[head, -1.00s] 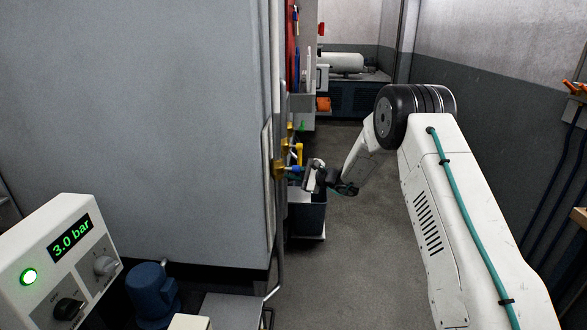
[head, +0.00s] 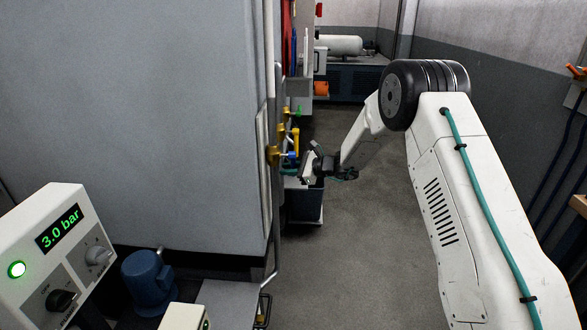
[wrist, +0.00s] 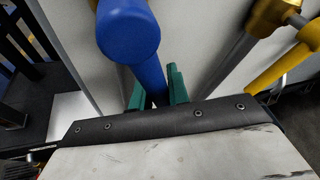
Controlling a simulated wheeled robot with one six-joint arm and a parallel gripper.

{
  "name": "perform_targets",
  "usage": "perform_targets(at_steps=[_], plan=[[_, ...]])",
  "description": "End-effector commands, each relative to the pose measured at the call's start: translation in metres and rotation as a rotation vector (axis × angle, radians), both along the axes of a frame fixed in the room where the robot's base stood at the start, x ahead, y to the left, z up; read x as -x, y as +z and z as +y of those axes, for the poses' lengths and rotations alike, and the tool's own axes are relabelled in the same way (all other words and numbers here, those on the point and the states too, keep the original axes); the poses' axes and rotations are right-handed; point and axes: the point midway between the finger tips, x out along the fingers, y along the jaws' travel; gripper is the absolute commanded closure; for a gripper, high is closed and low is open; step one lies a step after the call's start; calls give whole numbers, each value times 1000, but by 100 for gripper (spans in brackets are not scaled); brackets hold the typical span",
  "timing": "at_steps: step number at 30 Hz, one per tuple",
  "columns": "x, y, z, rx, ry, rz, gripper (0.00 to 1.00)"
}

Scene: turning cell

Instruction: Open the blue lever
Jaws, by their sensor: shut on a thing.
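The blue lever (wrist: 130,32) fills the upper middle of the wrist view, its rounded end toward the camera. Its shaft runs down between the teal fingers of my gripper (wrist: 157,90), which is shut on it. In the head view only a small bit of the blue lever (head: 291,155) shows, beside a brass valve (head: 273,155) on the edge of the big grey cabinet. My gripper (head: 290,171) is at that valve, just below the visible blue. The lever's exact angle is hard to tell there.
A yellow lever (head: 296,140) on another brass fitting is close by; it also shows right in the wrist view (wrist: 285,68). A green handle is farther back. A dark bin (head: 305,205) stands below my gripper. The floor to the right is clear.

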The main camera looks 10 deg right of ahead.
Motion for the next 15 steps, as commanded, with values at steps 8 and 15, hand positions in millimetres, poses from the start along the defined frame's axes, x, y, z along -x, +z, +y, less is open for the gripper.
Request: perform_targets(at_steps=[8, 15], plan=[[0, 1, 1, -2, 2, -2, 100], [0, 1, 1, -1, 1, -2, 61]])
